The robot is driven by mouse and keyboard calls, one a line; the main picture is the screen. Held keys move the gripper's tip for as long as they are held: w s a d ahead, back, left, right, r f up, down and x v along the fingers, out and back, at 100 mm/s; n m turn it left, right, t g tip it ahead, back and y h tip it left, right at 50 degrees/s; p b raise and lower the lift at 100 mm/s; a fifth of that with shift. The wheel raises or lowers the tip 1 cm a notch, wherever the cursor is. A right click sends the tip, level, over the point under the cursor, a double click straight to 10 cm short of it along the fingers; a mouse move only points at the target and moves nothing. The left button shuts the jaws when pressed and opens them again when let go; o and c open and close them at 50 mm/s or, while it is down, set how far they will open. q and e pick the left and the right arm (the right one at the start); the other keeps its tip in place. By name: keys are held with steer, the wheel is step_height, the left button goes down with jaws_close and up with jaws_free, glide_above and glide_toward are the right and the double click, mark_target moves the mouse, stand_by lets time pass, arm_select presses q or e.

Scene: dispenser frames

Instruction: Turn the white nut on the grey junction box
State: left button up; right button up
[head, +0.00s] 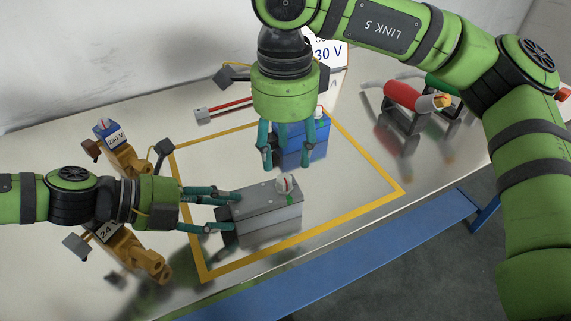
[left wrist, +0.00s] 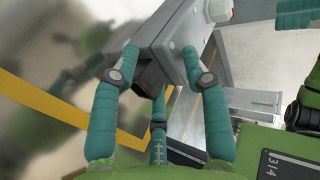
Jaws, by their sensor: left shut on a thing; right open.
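The grey junction box (head: 265,218) is inside the yellow outline, with the white nut (head: 286,184) on its right end. My left gripper (head: 222,209) is shut on the box's left end. In the left wrist view, its fingers (left wrist: 160,68) are on either side of the grey box (left wrist: 182,22), and the white nut (left wrist: 218,9) shows at the top edge. My right gripper (head: 290,155) is open and points down, above and behind the nut and apart from it. Its fingers hide part of a blue box (head: 313,145). I cannot tell whether the grey box rests on the table.
The blue box stands close behind the grey one. A red-handled bar (head: 230,108) lies behind the outline. Brown fixtures (head: 125,158), one with a blue 230 V box (head: 110,132), stand at left. A red cylinder on a stand (head: 402,95) is at right. The outline's right corner is clear.

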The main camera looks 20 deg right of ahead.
mark_target(285, 177)
arm_select(q)
steer(key=shift+a+f, duration=0.15)
steer(key=shift+f, duration=0.2)
arm_select(e)
step_height(285, 177, up, 6)
steer(key=shift+r, duration=0.25)
steer(key=shift+s, duration=0.1)
arm_select(q)
steer(key=o, duration=1.4)
steer(key=shift+w, duration=0.1)
arm_select(e)
steer(key=shift+w+f, duration=0.1)
steer(key=shift+w, duration=0.1)
arm_select(q)
steer(key=shift+r, duration=0.1)
